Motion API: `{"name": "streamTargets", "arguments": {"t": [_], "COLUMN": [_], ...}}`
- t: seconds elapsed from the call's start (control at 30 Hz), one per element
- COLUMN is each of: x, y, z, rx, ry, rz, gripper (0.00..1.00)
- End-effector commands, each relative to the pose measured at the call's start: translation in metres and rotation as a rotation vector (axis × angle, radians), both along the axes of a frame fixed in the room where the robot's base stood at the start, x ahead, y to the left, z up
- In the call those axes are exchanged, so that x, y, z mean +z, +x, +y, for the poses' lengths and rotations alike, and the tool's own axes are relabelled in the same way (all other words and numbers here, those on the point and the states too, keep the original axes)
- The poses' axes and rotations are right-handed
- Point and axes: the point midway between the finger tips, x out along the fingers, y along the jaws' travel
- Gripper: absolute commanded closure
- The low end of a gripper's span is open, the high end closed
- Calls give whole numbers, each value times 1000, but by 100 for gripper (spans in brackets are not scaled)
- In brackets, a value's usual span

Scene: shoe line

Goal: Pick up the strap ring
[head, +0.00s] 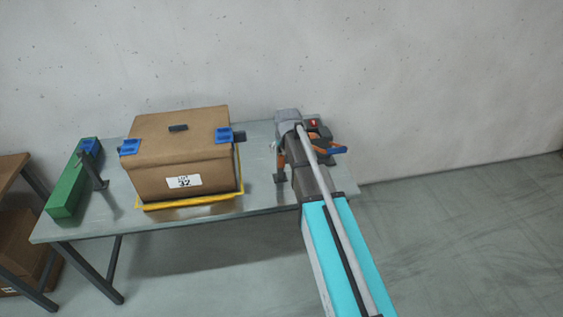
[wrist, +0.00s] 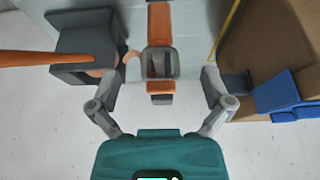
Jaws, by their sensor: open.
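A grey, squarish ring (wrist: 160,63) with orange strap-like pieces above and below it shows in the wrist view; I take it for the strap ring. It lies between the fingers of my gripper (wrist: 160,95), in line with their gap. The jaws are open, with one finger on each side, and I see no finger touching it. In the head view my arm and gripper (head: 287,128) reach over the right end of the table, and I cannot make out the ring there.
The table (head: 255,205) carries a brown box (head: 150,180) on a yellow-edged base, with blue clips, and a long green block (head: 70,187) at left. A grey block (wrist: 80,48) and an orange bar (wrist: 40,58) are close left of the fingers in the wrist view.

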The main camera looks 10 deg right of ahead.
Motion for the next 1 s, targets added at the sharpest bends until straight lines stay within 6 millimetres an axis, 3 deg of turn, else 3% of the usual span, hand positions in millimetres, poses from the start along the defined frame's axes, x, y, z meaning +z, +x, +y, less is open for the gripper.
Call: {"name": "streamTargets", "arguments": {"t": [0.47, 1.0], "x": [-5, -43], "y": [2, 18], "z": [0, 0], "rx": [0, 0], "ry": [0, 0], "rz": [0, 0], "gripper": [0, 0]}}
